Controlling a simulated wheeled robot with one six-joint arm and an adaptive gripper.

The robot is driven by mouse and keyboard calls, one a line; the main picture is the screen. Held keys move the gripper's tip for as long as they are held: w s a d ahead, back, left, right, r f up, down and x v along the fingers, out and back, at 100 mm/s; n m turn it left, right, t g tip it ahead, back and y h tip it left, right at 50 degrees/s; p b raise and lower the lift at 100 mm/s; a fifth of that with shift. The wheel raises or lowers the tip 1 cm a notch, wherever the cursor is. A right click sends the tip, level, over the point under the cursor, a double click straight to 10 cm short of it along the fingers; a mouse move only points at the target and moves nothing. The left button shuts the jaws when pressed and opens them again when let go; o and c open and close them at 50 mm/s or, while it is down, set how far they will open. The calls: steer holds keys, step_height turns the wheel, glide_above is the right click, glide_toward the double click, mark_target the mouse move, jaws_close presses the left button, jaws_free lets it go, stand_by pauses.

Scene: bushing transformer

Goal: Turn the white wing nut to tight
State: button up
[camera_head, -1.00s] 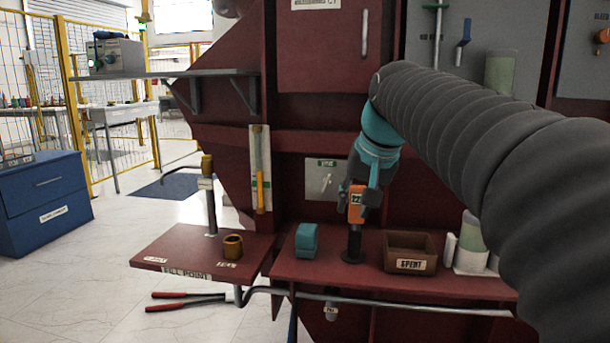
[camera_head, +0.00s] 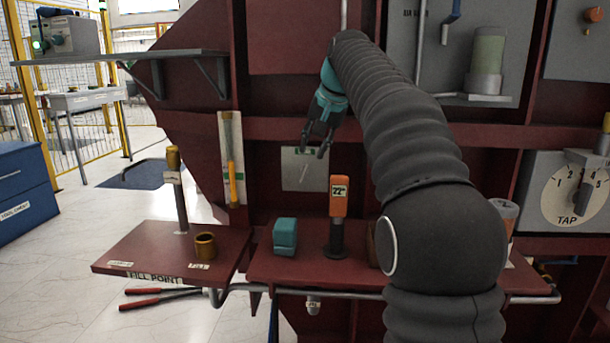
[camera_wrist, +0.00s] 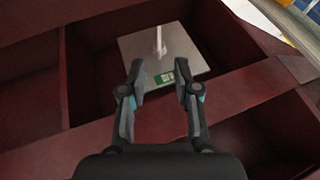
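The white wing nut (camera_wrist: 159,42) stands out from a grey plate (camera_wrist: 180,58) with a green label, recessed in the dark red frame. In the head view the wing nut (camera_head: 304,172) is a small light shape on the plate (camera_head: 292,181). My gripper (camera_wrist: 158,74) is open and empty, pointing at the plate. Its fingertips lie left and right of the green label in the wrist view, short of the wing nut.
An orange tool (camera_head: 339,196) stands upright on the red shelf (camera_head: 300,268), beside a teal block (camera_head: 285,236). A brass ring (camera_head: 205,246) and a post (camera_head: 178,190) stand on the left platform. A tap dial (camera_head: 570,193) is at the right.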

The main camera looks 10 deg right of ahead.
mark_target(306, 167)
steer(key=b+x, duration=0.1)
steer(key=x, duration=0.8)
jaws_close()
